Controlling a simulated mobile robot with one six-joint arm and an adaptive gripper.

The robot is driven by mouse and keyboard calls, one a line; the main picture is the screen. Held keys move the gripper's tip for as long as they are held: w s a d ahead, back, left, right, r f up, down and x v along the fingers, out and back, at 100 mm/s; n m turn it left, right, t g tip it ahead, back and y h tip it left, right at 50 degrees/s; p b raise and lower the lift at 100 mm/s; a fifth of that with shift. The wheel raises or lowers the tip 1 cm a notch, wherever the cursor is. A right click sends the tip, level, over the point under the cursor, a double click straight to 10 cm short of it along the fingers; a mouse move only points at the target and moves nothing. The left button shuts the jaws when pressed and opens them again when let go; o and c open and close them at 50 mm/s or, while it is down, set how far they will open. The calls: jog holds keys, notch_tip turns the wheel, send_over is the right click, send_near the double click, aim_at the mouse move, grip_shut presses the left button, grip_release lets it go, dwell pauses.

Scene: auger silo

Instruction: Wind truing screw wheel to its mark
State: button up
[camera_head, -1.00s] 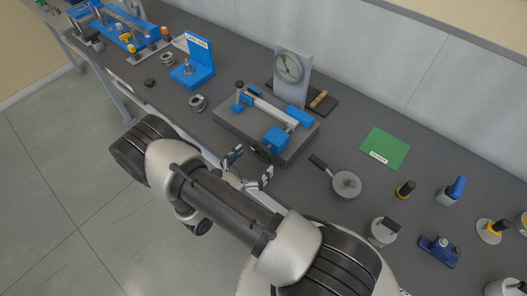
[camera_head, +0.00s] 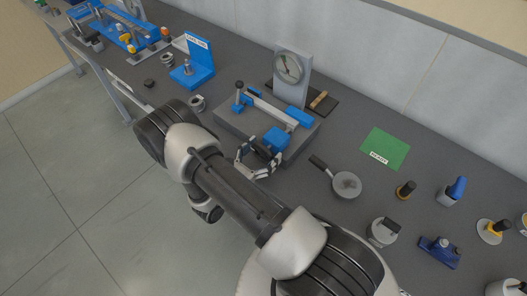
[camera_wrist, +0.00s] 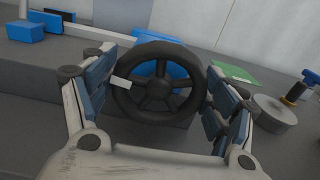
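The screw wheel (camera_wrist: 160,83) is a black spoked handwheel, seen face-on in the wrist view. A white mark (camera_wrist: 121,82) shows at the left of its rim. Behind it is a blue block (camera_head: 277,139) on the grey truing fixture (camera_head: 238,128). My gripper (camera_head: 259,163) is at the front of the fixture, by the wheel. In the wrist view its open fingers (camera_wrist: 158,92) stand on either side of the wheel. Whether either finger touches the rim I cannot tell. In the head view the wheel is mostly hidden by my gripper.
A dial gauge (camera_head: 289,68) stands behind the fixture. A round pan-like tool (camera_head: 346,184) lies to the right, near a green mat (camera_head: 385,149). A blue angled stand (camera_head: 196,64) and small metal rings (camera_head: 196,103) are to the left. The bench's front edge runs under my arm.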

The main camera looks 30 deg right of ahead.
jog(key=c, duration=0.5)
jog(key=shift+c, duration=0.2)
jog(key=shift+m, duration=0.3)
